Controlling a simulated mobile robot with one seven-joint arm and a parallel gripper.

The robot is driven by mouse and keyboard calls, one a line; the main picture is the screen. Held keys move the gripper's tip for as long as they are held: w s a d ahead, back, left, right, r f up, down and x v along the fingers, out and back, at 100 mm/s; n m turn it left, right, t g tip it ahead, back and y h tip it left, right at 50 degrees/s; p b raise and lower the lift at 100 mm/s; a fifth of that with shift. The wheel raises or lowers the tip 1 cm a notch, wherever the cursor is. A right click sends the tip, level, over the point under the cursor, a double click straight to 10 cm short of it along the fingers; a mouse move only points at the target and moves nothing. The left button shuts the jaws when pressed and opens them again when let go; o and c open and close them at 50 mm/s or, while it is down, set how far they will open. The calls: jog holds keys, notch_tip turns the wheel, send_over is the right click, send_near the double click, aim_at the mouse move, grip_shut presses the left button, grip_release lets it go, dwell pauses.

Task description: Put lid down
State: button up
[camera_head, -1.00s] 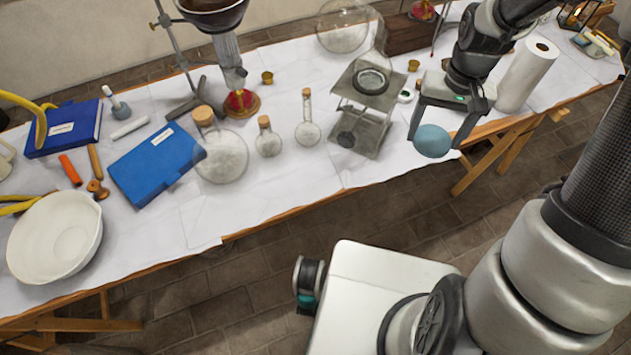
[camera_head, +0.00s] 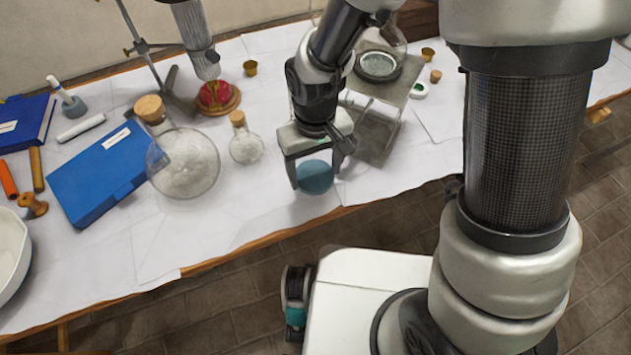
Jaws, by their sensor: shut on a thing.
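The lid (camera_head: 315,177) shows as a blue-teal round disc in the head view. My gripper (camera_head: 318,180) is shut on it, with one finger at each side. The lid is over the front part of the white-covered table (camera_head: 240,215), near its front edge, right of the small corked flask. I cannot tell whether the lid touches the table or hangs just above it. The far side of the lid is hidden by my gripper.
A small corked flask (camera_head: 246,146) and a large corked flask (camera_head: 186,163) with white powder stand left of my gripper. A metal stand (camera_head: 372,125) is close on the right. A blue book (camera_head: 98,175) lies further left. The cloth in front of the flasks is clear.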

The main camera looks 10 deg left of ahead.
aim_at(315, 176)
jog(key=shift+f+b, duration=0.4)
jog(key=shift+f, duration=1.75)
jog(key=shift+f, duration=0.25)
jog(key=o, duration=0.9)
jog(key=shift+r, duration=0.1)
jog(key=shift+o, duration=0.2)
notch_tip(315, 176, up, 12)
jog(key=p, duration=0.2)
jog(key=shift+r, duration=0.25)
